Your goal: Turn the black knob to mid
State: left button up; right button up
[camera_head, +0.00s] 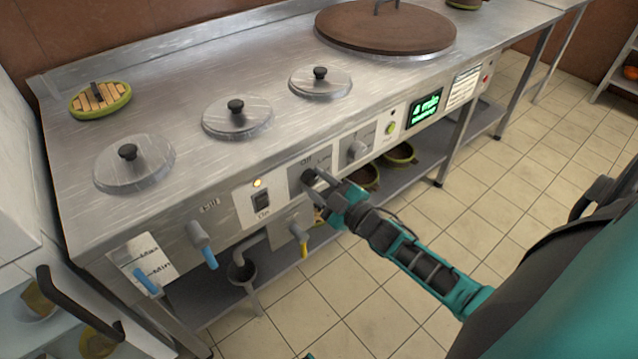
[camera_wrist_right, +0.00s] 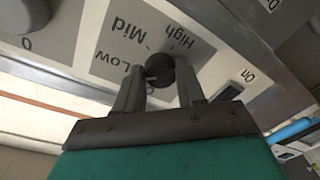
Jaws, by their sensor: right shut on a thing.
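The black knob (camera_head: 307,176) sits on a grey dial plate on the front of the steel counter. It also shows in the right wrist view (camera_wrist_right: 160,69), beside the printed words Low, Mid and High, which appear upside down there. My right gripper (camera_head: 318,187) reaches it from the front right and is shut on it, with one finger on each side; the fingers also show in the wrist view (camera_wrist_right: 160,88). The knob's exact pointing direction is hard to tell, as the fingers partly cover it.
An On switch (camera_head: 261,201) with a lit yellow lamp is left of the dial. A grey knob (camera_head: 357,149) and a green display (camera_head: 424,108) are to the right. Blue-handled levers (camera_head: 204,244) and a yellow-handled tap (camera_head: 300,238) stick out from the front. Open tiled floor lies before the counter.

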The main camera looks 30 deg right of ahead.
jog(key=shift+c, duration=1.2)
jog(key=shift+m, duration=0.4)
jog(key=m+p, duration=0.1)
jog(key=m, duration=0.2)
jog(key=shift+m+p, duration=0.3)
jog(key=m, duration=0.3)
jog(key=shift+a+f+m+t+p, duration=0.1)
jog(key=shift+m+t+p, duration=0.2)
jog(key=shift+m, duration=0.1)
jog(key=shift+m+h, duration=0.3)
jog(key=shift+m, duration=1.6)
jog(key=shift+a, duration=0.1)
jog(key=o, duration=1)
